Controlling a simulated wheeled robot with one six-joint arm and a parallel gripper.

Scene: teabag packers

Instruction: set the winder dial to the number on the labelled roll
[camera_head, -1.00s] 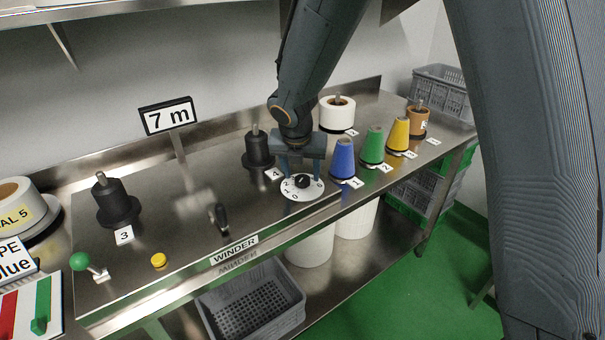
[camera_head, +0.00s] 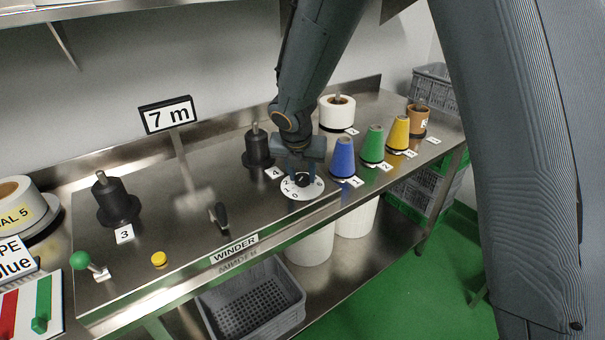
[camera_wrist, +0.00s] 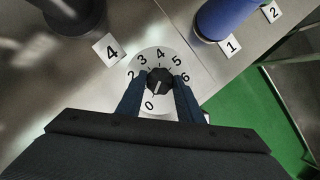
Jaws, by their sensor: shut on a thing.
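The winder dial (camera_head: 290,193) is a white disc on the steel bench, with numbers from 0 to 6 around its edge; it also shows in the wrist view (camera_wrist: 146,60). Its black knob (camera_wrist: 160,82) has a white pointer mark that appears turned toward the 0. My gripper (camera_head: 302,178) points down over the dial, its two blue fingers shut on opposite sides of the knob. The fingers hide part of the dial, including the 1. The labelled roll (camera_head: 14,192) is at the left edge of the head view; its yellow label reads "AL 5", cut off by the frame.
Blue (camera_head: 343,160), green (camera_head: 373,145) and yellow (camera_head: 399,134) cones stand close right of the dial. A black spindle (camera_head: 258,150) by card 4 stands behind it. A "7 m" sign (camera_head: 169,116), a black crank handle (camera_head: 219,215) and a yellow button (camera_head: 159,259) are left.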

